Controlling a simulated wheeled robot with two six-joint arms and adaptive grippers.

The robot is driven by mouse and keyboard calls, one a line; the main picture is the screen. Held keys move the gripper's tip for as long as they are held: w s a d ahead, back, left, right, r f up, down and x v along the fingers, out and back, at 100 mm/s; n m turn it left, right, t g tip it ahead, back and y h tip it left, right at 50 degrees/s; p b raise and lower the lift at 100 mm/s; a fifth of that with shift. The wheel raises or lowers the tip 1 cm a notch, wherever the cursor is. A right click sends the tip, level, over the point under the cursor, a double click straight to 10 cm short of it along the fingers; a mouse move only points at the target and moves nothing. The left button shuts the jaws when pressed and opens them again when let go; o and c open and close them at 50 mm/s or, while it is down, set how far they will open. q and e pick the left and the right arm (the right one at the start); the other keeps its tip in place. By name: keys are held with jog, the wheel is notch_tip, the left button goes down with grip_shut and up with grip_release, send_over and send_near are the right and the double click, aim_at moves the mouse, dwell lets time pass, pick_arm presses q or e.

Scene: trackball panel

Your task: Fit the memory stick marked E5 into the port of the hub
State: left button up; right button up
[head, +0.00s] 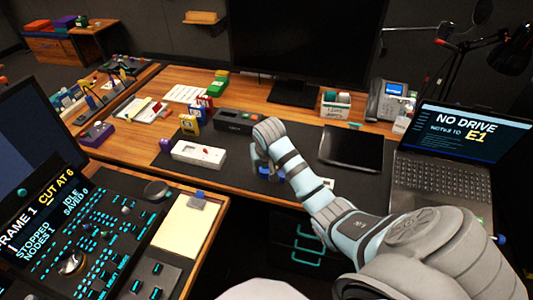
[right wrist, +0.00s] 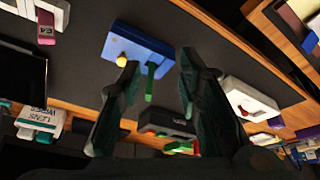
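My right gripper (head: 265,163) is low over the desk's near part, left of the tablet. In the right wrist view it is open (right wrist: 158,62), its dark fingers spread and empty. A blue box (right wrist: 143,42) with a yellow knob and green lever lies beyond the fingertips; the lever appears in the gap, not clasped. The box is mostly hidden by the gripper in the head view (head: 268,175). A pink tag (right wrist: 45,35) with a small unreadable mark sits by a pale block at the wrist view's top left. I cannot identify the E5 stick or the hub. My left gripper is not in view.
A white box (head: 198,153) with a red lever and a dark box (head: 235,120) stand nearby. Upright yellow (head: 189,124) and red tags stand behind. A tablet (head: 350,148), a laptop (head: 450,155) reading "NO DRIVE", and a phone (head: 389,100) are at right.

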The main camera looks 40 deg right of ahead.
notch_tip(320, 180, up, 7)
jog(key=w+d+m, duration=0.2)
jog(key=b+x, duration=0.4)
jog(key=x, duration=1)
jog(key=shift+b, duration=0.35)
jog(key=shift+d, duration=0.1)
jog(key=shift+c, duration=0.2)
grip_shut()
